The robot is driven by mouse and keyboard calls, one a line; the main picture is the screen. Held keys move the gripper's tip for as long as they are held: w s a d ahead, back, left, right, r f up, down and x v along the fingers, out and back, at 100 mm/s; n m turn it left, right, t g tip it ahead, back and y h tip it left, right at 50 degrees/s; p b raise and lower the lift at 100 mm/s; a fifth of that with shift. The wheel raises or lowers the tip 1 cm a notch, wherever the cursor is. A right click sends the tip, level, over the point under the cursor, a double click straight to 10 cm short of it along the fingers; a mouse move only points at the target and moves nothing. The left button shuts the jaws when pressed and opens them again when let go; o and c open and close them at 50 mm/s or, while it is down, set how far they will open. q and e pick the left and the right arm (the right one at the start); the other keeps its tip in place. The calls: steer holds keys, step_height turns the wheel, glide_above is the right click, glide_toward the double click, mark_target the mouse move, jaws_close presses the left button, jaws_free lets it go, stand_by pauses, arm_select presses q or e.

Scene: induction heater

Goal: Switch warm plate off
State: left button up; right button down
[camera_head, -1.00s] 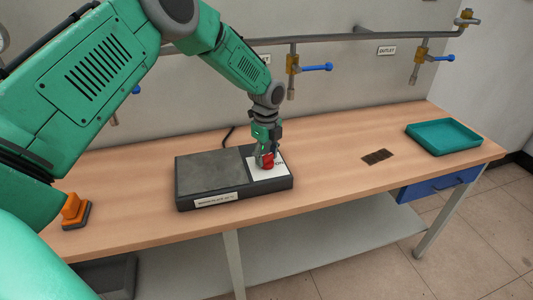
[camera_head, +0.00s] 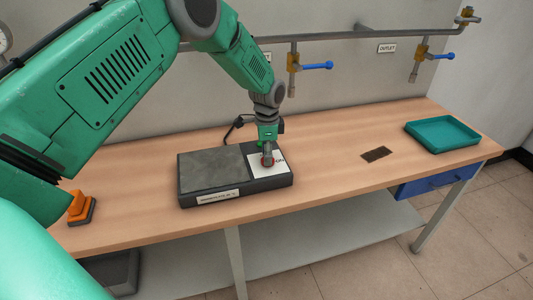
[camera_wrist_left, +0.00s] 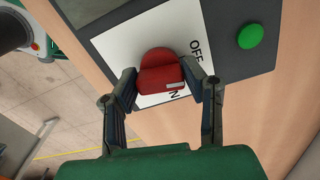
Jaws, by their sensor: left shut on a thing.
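The warm plate (camera_head: 212,174) is a dark box on the bench with a grey heating surface on its left and a white dial panel (camera_head: 283,168) on its right. A red knob (camera_wrist_left: 160,72) stands on that panel. My left gripper (camera_head: 267,158) reaches down over the panel. In the left wrist view its two fingers (camera_wrist_left: 160,85) are shut on the knob from both sides. "OFF" shows beside the knob, and a partly hidden label ending in "N" lies below it. A pale mark on the knob lies close to that "N". A green button (camera_wrist_left: 250,36) is beside the panel.
An orange device (camera_head: 78,208) stands at the bench's left end. A dark brown flat piece (camera_head: 376,155) and a teal tray (camera_head: 442,134) lie to the right. Pipes with blue-handled valves (camera_head: 318,66) run along the wall. The bench between plate and tray is mostly clear.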

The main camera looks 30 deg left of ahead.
arm_select(q)
steer(key=shift+w+d+r+n, duration=0.1)
steer(key=shift+w+n, duration=0.05)
steer(key=shift+n, duration=0.35)
steer(key=shift+w+d+r+n, duration=0.1)
steer(key=shift+n, duration=0.4)
steer(key=o, duration=1.2)
steer(key=shift+w, duration=0.1)
steer(key=shift+c, duration=0.2)
steer(key=shift+f, duration=0.1)
steer(key=shift+r, duration=0.35)
step_height(320, 180, up, 11)
